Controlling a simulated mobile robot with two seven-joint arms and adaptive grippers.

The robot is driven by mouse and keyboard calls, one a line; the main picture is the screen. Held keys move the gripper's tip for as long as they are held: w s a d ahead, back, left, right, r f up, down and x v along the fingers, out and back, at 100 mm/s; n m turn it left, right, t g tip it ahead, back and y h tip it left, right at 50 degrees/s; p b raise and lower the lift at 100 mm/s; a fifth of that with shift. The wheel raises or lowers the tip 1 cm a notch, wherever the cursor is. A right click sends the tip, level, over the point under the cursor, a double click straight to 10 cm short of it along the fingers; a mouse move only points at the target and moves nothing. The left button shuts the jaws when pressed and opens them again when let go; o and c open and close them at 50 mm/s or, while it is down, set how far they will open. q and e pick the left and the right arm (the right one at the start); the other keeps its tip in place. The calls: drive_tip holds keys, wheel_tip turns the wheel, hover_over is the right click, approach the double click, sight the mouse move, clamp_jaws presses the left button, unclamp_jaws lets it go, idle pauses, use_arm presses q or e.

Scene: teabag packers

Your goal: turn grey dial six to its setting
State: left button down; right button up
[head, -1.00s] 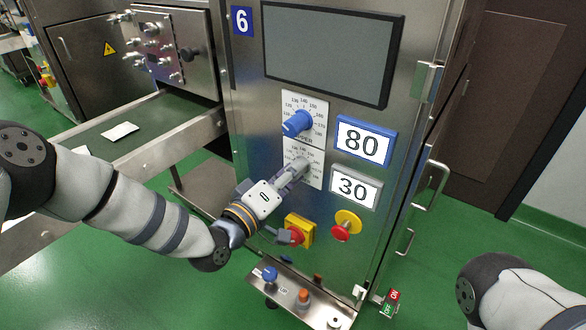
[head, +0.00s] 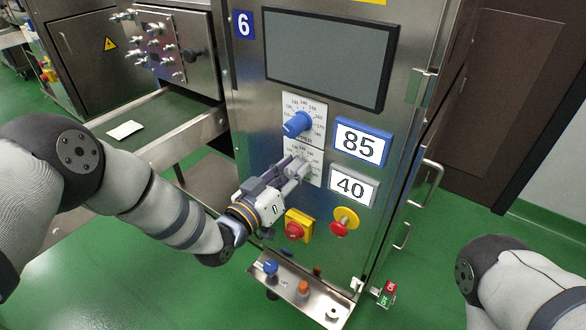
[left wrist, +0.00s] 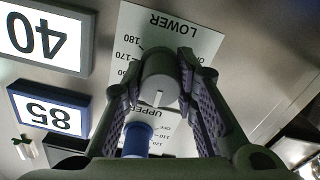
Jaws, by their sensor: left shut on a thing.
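The grey dial (left wrist: 158,78) sits on the white LOWER scale plate (left wrist: 190,30) on the front of machine 6. My left gripper (left wrist: 161,62) is shut on it, one finger on each side. In the head view my left gripper (head: 292,172) reaches up from the lower left and mostly hides the dial. A pale mark on the dial's face points toward the bottom of the wrist picture; the fingers hide part of the scale. The grey-framed display (head: 352,186) reads 40. My right gripper is out of view.
The blue dial (head: 298,124) is just above, on the UPPER scale. The blue-framed display (head: 359,145) reads 85. A red button on a yellow box (head: 298,225) and a red-yellow knob (head: 344,221) are below. A small control shelf (head: 318,300) juts out lower down.

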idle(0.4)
use_arm(q)
drive_tip(key=shift+a, duration=0.1)
drive_tip(key=c, duration=1.3)
unclamp_jaws()
drive_tip(key=v, duration=1.2)
